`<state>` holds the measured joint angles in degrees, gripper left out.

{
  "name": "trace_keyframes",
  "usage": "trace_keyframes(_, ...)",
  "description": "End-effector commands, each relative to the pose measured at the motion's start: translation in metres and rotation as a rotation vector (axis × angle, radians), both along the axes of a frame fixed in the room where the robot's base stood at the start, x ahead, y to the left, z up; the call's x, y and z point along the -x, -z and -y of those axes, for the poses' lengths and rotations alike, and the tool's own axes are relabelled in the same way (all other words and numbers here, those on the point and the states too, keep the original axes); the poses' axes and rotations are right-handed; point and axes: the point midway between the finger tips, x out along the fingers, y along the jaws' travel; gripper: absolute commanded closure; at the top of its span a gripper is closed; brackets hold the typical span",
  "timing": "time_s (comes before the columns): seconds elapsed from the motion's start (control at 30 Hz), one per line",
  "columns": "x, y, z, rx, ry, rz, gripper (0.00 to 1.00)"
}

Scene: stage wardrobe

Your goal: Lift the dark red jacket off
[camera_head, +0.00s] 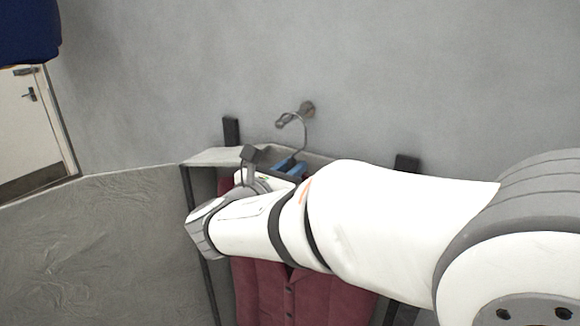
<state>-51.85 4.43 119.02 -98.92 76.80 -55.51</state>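The dark red jacket (288,290) hangs in the lower middle of the picture, with buttons down its front. My arm covers much of its upper part. A thin metal hanger hook (304,138) rises above the jacket to a round peg (307,109) on the grey wall. The hook's curved top is at the peg; whether it bears on it is too small to tell. My gripper (288,168) is at the hanger's neck, just below the hook, mostly hidden behind my arm. I cannot see whether its fingers are closed on the hanger.
A dark-posted frame (190,215) with a pale top edge (215,156) stands around the jacket. A crinkled grey panel (90,245) fills the lower left. A white door (28,125) and a dark blue thing (28,30) are at the far left. The wall above the peg is bare.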

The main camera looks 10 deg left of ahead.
Motion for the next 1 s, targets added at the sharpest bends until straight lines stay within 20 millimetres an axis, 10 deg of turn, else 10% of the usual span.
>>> trace_keyframes(0.2, 0.0, 0.0, 0.0, 0.0, 0.001, 0.0, 1.0)
trace_keyframes(1.0, 0.0, -0.013, 0.0, -0.001, 0.001, 0.003, 1.0)
